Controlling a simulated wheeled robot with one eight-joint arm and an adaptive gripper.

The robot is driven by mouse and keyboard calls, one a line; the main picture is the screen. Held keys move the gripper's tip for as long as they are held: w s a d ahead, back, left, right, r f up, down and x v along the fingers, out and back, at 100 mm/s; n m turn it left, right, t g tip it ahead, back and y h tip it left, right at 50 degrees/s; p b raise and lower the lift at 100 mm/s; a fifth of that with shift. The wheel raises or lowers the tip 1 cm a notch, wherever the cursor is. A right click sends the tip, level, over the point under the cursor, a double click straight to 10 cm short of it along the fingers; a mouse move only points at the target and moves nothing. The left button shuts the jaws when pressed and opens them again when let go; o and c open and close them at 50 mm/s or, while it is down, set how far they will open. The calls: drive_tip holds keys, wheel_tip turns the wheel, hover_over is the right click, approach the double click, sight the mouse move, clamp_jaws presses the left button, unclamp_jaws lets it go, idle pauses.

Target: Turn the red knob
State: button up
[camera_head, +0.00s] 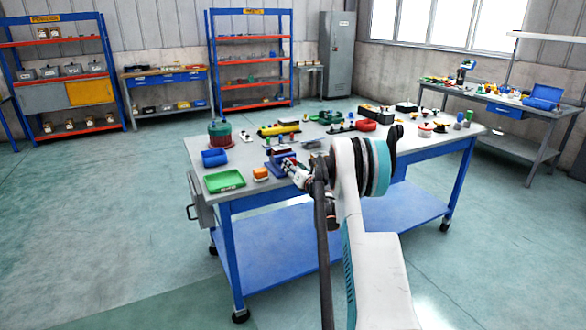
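My arm reaches over the near side of the grey-topped worktable (240,190). My gripper (291,167) is low over the table's near left part, beside a small dark blue device (273,166) with some red on it. Whether it touches the device is too small to tell, and so is whether its fingers are open or shut. I cannot make out for certain which part is the red knob. Small red parts show near the blue device and among the items farther right, such as a red-topped piece (425,130). My arm hides part of the table's middle.
Close to the gripper are a green tray (225,181), a blue bin (214,158), an orange block (260,173) and a green-and-red round part (220,136). A yellow part (279,130) and a red box (366,125) lie behind. The floor at left is clear.

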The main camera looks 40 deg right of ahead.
drive_tip(key=shift+o, duration=0.2)
drive_tip(key=m, duration=1.2)
drive_tip(key=shift+r, duration=0.15)
drive_tip(key=shift+m, duration=1.8)
drive_tip(key=shift+c, duration=0.2)
drive_tip(key=o, duration=1.1)
